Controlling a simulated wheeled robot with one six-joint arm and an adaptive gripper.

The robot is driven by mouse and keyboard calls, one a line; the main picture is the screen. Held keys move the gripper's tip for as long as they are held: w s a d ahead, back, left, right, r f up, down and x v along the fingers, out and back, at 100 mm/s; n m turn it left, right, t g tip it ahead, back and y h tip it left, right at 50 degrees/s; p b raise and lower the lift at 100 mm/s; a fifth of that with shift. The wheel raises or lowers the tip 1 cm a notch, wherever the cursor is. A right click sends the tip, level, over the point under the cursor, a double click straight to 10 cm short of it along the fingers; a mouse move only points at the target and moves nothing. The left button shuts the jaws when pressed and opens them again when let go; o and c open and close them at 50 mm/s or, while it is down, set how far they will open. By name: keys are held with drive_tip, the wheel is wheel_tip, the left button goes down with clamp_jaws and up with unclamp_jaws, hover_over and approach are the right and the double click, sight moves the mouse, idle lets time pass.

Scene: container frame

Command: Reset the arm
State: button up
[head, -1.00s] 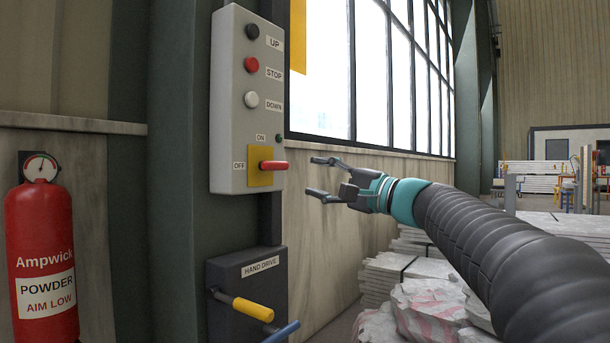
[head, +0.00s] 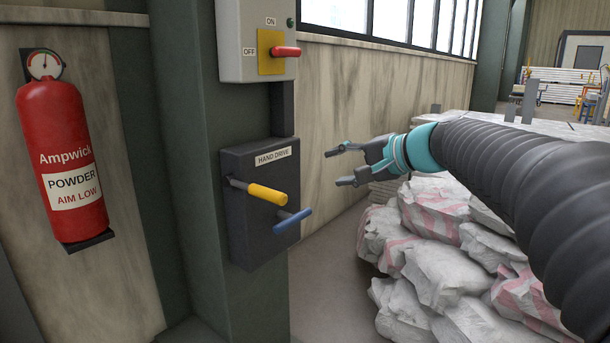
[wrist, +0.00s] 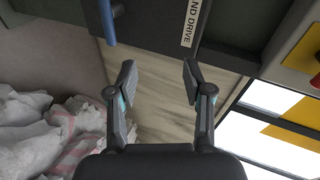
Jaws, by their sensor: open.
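My gripper (head: 340,167) is open and empty in the head view, in free air to the right of the black hand drive box (head: 235,215). Its two fingers point left toward the box and touch nothing. In the wrist view the gripper (wrist: 158,72) shows both fingers spread apart, with the hand drive box (wrist: 245,22) ahead of them at the top. My arm reaches in from the right edge of the head view.
The box carries a yellow handle (head: 267,194) and a blue handle (head: 292,221). Above it is a grey control box (head: 230,40) with a red switch lever (head: 286,51). A fire extinguisher (head: 62,150) hangs at left. White sacks (head: 440,270) are piled below my arm.

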drive_tip(key=s+d+f+n+g+h+p, duration=0.25)
drive_tip(key=s+d+f+h, duration=0.2)
drive_tip(key=s+f, duration=0.6)
drive_tip(key=s+d+f+n+g+h+p, duration=0.25)
drive_tip(key=s+d+f+h, duration=0.2)
drive_tip(key=s+f, duration=0.65)
drive_tip(key=s+r+n+t+h+p, duration=0.1)
drive_tip(key=s+r+n+p, duration=0.1)
drive_tip(key=s+r, duration=0.3)
drive_tip(key=s, duration=0.3)
drive_tip(key=shift+a, duration=0.4)
drive_tip(key=shift+s, duration=0.1)
drive_tip(key=shift+c, duration=0.9)
drive_tip(key=shift+a, duration=0.2)
